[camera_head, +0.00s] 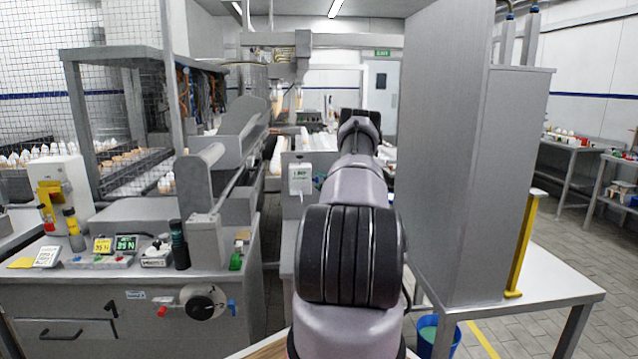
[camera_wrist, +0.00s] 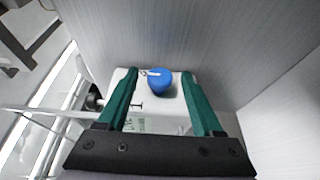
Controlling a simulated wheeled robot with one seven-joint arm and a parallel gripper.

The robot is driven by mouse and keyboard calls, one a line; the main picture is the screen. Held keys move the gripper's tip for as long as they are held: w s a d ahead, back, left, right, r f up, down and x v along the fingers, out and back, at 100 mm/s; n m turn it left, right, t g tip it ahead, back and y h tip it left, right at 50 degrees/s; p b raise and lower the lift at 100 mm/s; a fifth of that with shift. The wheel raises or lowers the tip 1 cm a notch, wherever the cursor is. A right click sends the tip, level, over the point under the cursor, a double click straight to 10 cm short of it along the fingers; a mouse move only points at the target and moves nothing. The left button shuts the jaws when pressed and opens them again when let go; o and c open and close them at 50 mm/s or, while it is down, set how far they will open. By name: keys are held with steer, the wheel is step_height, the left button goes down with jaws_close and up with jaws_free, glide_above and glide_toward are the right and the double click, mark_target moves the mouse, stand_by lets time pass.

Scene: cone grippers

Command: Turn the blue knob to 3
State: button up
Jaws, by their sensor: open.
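The blue knob (camera_wrist: 161,84) shows in the wrist view, on a small white box (camera_wrist: 172,109) set against a grey metal surface. A white pointer mark lies at its upper left edge. No scale numbers are readable around it. My gripper (camera_wrist: 159,72) has two green fingers, spread apart, one to the left and one to the right of the knob. The fingers appear apart from the knob; how far they are from it in depth I cannot tell. In the head view my arm hides the gripper and the knob.
A tall grey cabinet (camera_head: 452,160) stands close to the right of my arm. A control bench (camera_head: 130,255) with a black dial (camera_head: 203,302) is on the left. A white labelled box (camera_head: 300,178) is just left of my arm.

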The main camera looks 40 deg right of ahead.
steer(key=shift+w, duration=0.1)
jaws_close()
steer(key=shift+g, duration=0.3)
steer(key=shift+r+m+g, duration=0.25)
steer(key=shift+m+g, duration=0.15)
steer(key=shift+g, duration=0.5)
steer(key=g+y, duration=0.1)
steer(key=g, duration=0.1)
steer(key=m+g+y, duration=0.1)
steer(key=g, duration=0.2)
steer(key=m+g+y, duration=0.1)
steer(key=g, duration=0.1)
steer(key=shift+w+d+r+g+y, duration=0.25)
steer(key=shift+r+g+y, duration=0.05)
steer(key=shift+r+g, duration=0.1)
steer(key=shift+m, duration=0.3)
